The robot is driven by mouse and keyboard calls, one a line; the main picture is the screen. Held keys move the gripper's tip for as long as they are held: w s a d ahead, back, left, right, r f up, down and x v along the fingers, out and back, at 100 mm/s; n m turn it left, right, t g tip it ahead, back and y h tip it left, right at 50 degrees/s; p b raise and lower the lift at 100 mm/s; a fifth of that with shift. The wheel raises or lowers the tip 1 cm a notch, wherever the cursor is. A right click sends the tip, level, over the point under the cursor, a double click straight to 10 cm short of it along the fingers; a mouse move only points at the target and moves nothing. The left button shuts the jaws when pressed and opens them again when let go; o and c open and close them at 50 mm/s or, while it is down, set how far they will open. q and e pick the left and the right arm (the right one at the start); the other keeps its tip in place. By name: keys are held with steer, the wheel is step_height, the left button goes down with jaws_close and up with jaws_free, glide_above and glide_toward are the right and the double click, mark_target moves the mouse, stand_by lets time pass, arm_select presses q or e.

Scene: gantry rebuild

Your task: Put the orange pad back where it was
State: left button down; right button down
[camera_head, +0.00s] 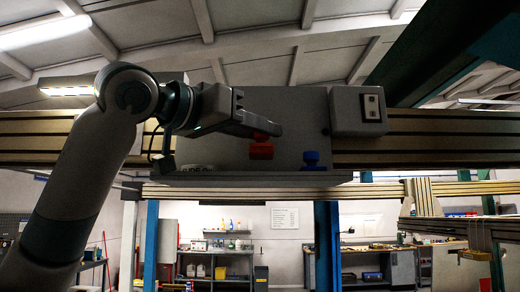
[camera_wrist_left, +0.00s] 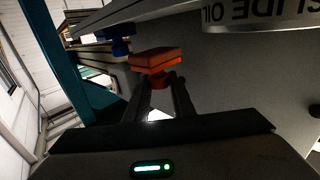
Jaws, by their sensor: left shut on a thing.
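The orange pad (camera_head: 261,149) is in the head view in front of the grey plate, just under the tip of my left gripper (camera_head: 265,134). In the left wrist view the orange pad (camera_wrist_left: 157,63) sits at the ends of the two fingers of my left gripper (camera_wrist_left: 163,82), which are shut on its narrower part. In the head view the pad is above the grey ledge (camera_head: 250,179), apart from it. My right gripper is in neither view.
A blue pad (camera_head: 311,160) stands on the ledge to the right; it also shows in the left wrist view (camera_wrist_left: 120,46). A tin lettered "SLIDE OIL" (camera_wrist_left: 260,13) is at the ledge's left. A grey switch box (camera_head: 358,110) is at right. The ledge between tin and blue pad looks clear.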

mark_target(260, 152)
arm_select(q)
steer(key=shift+f+p, duration=0.4)
step_height(260, 152, down, 2)
steer(key=shift+f+p, duration=0.25)
steer(key=shift+p, duration=0.45)
steer(key=shift+f, duration=0.3)
steer(key=c, duration=1.5)
jaws_free()
steer(key=shift+f, duration=0.1)
